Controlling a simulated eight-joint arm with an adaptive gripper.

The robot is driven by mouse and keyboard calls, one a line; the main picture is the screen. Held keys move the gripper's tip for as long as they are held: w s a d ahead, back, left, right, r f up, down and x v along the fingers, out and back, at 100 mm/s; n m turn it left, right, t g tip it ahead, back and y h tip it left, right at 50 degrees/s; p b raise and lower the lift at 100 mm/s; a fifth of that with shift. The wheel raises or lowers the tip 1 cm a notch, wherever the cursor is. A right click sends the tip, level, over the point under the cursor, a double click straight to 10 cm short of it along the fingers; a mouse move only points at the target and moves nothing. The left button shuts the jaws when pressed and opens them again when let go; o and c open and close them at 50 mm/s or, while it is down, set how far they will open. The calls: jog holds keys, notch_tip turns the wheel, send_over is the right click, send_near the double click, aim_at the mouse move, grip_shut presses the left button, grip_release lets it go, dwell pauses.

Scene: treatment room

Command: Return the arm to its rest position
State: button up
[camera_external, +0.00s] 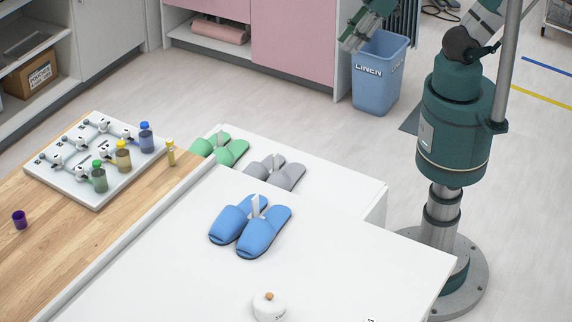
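My arm stands on its round base at the right, with its teal column upright. Its upper links run out of the picture at the top right. A teal and grey end part of my arm, which looks like my gripper (355,38), hangs in at the top edge, in front of the blue linen bin (376,88). It is small and cut off by the frame, so its fingers cannot be made out. I see nothing clearly held there. It is well apart from the tables and the slippers.
Blue slippers (241,232) and a white lidded pot (269,307) are on the white table (340,250). Grey slippers (284,174) and green slippers (232,154) lie behind. A white rack board (70,181) with bottles and a purple cup (19,220) stand on the wooden top.

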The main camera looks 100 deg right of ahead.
jog(key=shift+s+d+f, duration=0.15)
jog(key=shift+s, duration=0.15)
jog(key=shift+f, duration=0.15)
notch_tip(320, 180, down, 4)
jog(key=b, duration=0.4)
dwell(1.3)
